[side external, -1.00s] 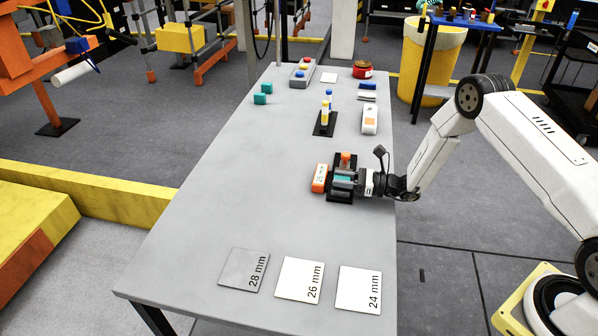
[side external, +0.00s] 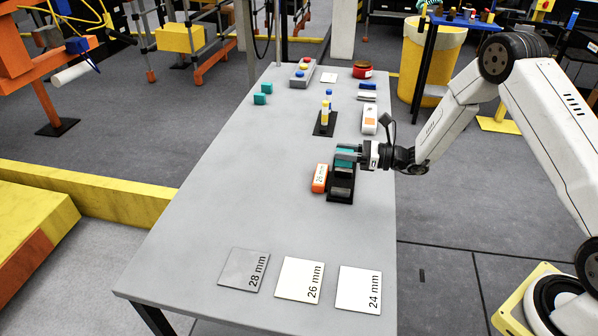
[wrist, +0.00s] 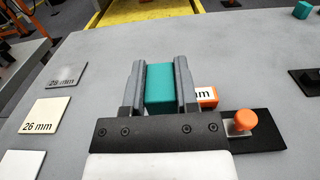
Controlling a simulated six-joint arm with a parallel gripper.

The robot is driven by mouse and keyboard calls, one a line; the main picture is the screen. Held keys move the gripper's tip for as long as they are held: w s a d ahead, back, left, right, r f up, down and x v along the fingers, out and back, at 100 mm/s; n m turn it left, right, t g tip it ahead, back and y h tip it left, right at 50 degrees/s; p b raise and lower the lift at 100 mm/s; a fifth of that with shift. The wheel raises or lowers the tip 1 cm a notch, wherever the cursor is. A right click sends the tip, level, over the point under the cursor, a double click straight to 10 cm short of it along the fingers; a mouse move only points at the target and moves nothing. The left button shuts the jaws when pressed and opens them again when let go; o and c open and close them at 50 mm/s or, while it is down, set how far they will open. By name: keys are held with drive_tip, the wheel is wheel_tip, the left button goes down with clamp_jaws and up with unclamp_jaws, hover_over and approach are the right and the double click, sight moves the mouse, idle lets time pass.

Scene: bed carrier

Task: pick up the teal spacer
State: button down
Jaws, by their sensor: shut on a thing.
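The teal spacer (wrist: 159,84) is a block held between the two fingers of my gripper (wrist: 159,80) in the wrist view. In the side external view my gripper (side external: 347,153) is shut on the teal spacer (side external: 346,161), above the black fixture (side external: 341,188). The fixture has an orange knob (wrist: 246,119), seen in the wrist view. An orange and white block (side external: 320,178) with a size label sits just left of the fixture. The fixture is partly hidden by my gripper in the wrist view.
Three label plates lie at the near end: 28 mm (side external: 244,269), 26 mm (side external: 299,280) and 24 mm (side external: 358,289). A black stand with small bottles (side external: 325,122) and a white device (side external: 369,120) are behind the fixture. The table's middle left is clear.

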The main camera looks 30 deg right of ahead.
drive_tip(key=shift+r, duration=0.5)
